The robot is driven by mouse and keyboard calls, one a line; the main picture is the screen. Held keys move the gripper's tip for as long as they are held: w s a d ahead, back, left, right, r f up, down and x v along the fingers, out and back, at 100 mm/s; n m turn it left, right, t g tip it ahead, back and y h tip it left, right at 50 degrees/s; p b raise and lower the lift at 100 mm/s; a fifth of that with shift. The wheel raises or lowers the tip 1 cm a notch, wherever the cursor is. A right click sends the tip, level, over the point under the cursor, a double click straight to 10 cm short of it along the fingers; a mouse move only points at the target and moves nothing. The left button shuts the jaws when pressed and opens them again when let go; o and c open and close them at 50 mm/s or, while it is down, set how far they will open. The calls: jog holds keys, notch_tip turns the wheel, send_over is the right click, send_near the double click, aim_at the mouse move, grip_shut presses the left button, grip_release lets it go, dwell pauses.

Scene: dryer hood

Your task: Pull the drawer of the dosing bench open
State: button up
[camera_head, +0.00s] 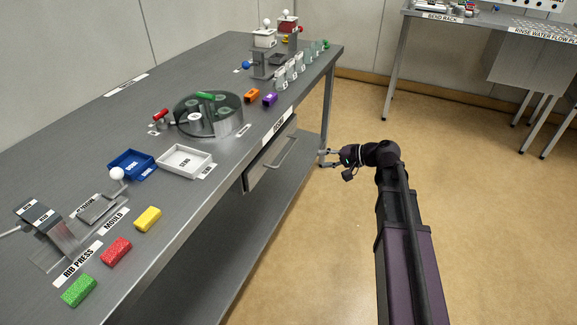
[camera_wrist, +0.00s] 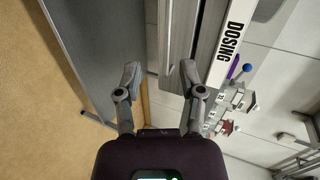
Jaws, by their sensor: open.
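The bench drawer (camera_head: 262,168) is a grey metal front below the tabletop edge and looks shut. Its bar handle (camera_head: 283,153) runs along the front. My gripper (camera_head: 322,158) is to the right of the handle in the head view, fingers pointing at the bench, with a visible gap to the handle. In the wrist view my gripper (camera_wrist: 160,73) has its fingers spread with nothing between them. The DOSING label (camera_wrist: 229,42) is right of the fingers there, on the bench edge. Which grey strip there is the handle, I cannot tell.
The bench top (camera_head: 225,165) carries a round glass-like carousel (camera_head: 208,113), a white tray (camera_head: 186,162), a blue tray (camera_head: 131,164) and several coloured blocks. A lower shelf (camera_head: 240,235) lies under the drawer. Floor (camera_head: 340,235) is clear right of the bench; another bench (camera_head: 480,40) stands far right.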

aim_at(289, 152)
jog(key=w+b, duration=0.1)
jog(key=w+f+y+b, duration=0.1)
jog(key=w+f+m+t+y+b, duration=0.1)
jog(key=b, duration=0.1)
jog(key=shift+w+d, duration=0.15)
jog(key=shift+d, duration=0.1)
jog(key=shift+r, duration=0.1)
jog(key=shift+a, duration=0.15)
jog(key=b+x, duration=0.2)
jog(key=x, duration=1.1)
jog(key=shift+w+a+b, duration=0.2)
jog(key=shift+a+b, duration=0.05)
jog(key=shift+b, duration=0.15)
